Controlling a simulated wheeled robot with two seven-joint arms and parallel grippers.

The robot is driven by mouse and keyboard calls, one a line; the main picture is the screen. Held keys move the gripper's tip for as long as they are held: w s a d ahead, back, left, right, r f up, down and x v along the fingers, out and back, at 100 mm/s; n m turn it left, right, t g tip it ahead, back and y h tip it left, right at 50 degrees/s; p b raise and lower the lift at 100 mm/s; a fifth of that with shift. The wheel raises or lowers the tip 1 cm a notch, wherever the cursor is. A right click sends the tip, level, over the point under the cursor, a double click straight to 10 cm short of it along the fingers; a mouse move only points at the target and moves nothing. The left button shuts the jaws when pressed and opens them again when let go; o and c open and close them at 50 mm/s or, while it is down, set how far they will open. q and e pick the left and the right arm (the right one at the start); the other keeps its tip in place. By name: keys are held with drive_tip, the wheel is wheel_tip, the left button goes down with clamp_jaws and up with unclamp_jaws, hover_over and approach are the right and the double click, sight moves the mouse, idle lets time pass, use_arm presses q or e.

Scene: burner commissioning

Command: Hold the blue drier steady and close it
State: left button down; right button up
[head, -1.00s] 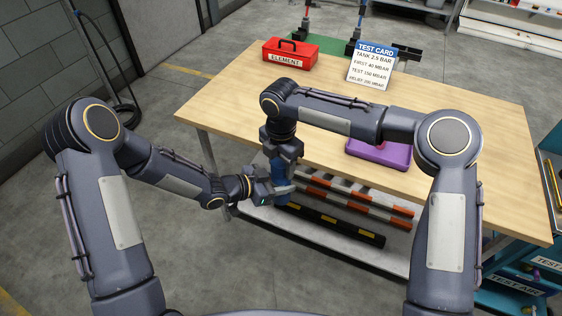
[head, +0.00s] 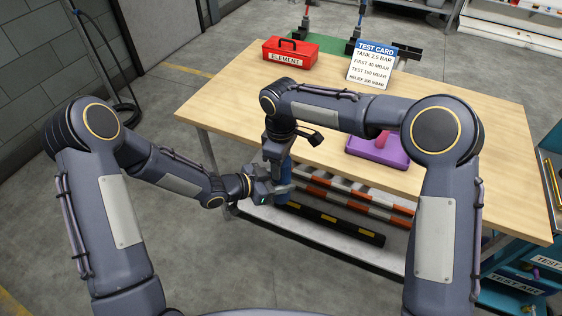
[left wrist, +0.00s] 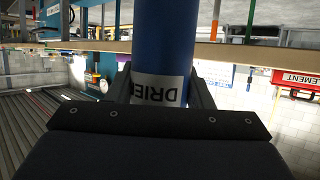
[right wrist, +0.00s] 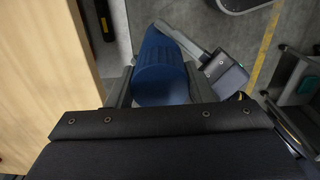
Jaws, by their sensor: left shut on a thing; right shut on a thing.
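The blue drier (head: 284,180) is a cylinder held in the air in front of the table's near edge. My left gripper (head: 280,190) is shut around its body from the left; in the left wrist view the drier (left wrist: 165,35) stands between the fingers with a white label reading "DRIE". My right gripper (head: 277,152) comes from above and is shut on the drier's top end. In the right wrist view the ribbed blue top (right wrist: 160,70) lies between the fingers, with my left gripper beyond it. Whether the top is fully seated cannot be told.
Striped bars (head: 355,195) lie on the shelf below. A teal drawer cabinet (head: 520,275) stands at right.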

drive_tip(key=o, duration=1.1)
drive_tip(key=shift+r, duration=0.1)
drive_tip(key=shift+r, duration=2.2)
drive_tip(key=shift+c, duration=0.5)
